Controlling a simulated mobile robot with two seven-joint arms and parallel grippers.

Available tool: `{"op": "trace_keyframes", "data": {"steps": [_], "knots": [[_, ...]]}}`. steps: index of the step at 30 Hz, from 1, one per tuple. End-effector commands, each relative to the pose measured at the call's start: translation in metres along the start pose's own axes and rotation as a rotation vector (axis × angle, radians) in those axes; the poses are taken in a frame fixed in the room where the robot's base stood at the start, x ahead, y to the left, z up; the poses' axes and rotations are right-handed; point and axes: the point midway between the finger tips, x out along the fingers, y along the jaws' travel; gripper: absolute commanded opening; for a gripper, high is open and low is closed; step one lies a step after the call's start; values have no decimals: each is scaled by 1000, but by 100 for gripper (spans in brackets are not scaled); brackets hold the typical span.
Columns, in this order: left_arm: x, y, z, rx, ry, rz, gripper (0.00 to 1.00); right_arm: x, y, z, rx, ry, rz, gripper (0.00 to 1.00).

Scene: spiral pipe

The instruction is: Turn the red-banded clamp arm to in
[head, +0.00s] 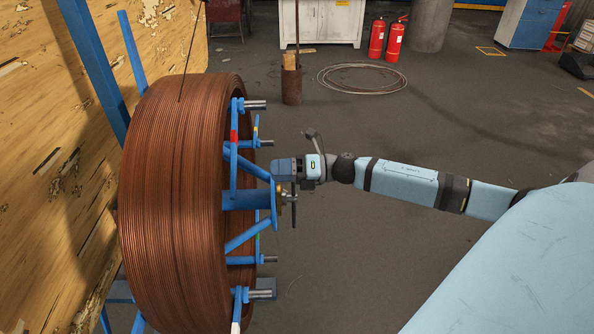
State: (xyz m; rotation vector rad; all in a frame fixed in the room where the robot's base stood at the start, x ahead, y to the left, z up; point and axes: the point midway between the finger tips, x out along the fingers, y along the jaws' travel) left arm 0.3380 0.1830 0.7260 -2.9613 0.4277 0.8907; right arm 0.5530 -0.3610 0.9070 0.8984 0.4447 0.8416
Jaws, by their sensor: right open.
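The red-banded clamp arm (233,137) is a blue bar with a red band, near the top of the reel's front face. It stands roughly upright against the edge of the copper-brown pipe coil (170,200), with a grey pin (255,104) at its upper end. My right gripper (274,171) comes in from the right, beside the reel hub, below and to the right of the red band. It is open and apart from the red band; its fingertips are hard to make out. My left gripper is out of view.
Other blue clamp arms carry yellow (256,127) and white (236,326) bands. A dark hub handle (294,212) sticks out just below my right gripper. A wooden wall (50,130) stands left of the coil. Open floor (350,260) lies to the right.

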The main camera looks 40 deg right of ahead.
Motion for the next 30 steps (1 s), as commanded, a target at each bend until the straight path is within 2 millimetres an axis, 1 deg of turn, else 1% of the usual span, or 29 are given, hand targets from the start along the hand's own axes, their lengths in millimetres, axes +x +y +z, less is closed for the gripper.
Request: {"op": "trace_keyframes", "data": {"steps": [1,3,6,9,15,30], "knots": [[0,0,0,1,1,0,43,-11,-2,-1,2,1,-4,57],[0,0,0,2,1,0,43,-22,-1,-2,2,2,-2,57],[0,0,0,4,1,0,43,-34,-1,-1,1,1,-2,57],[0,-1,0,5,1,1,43,-43,0,-1,0,1,-2,57],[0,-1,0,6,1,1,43,-48,0,0,0,0,0,57],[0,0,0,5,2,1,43,-48,0,0,-1,0,0,57]]}}
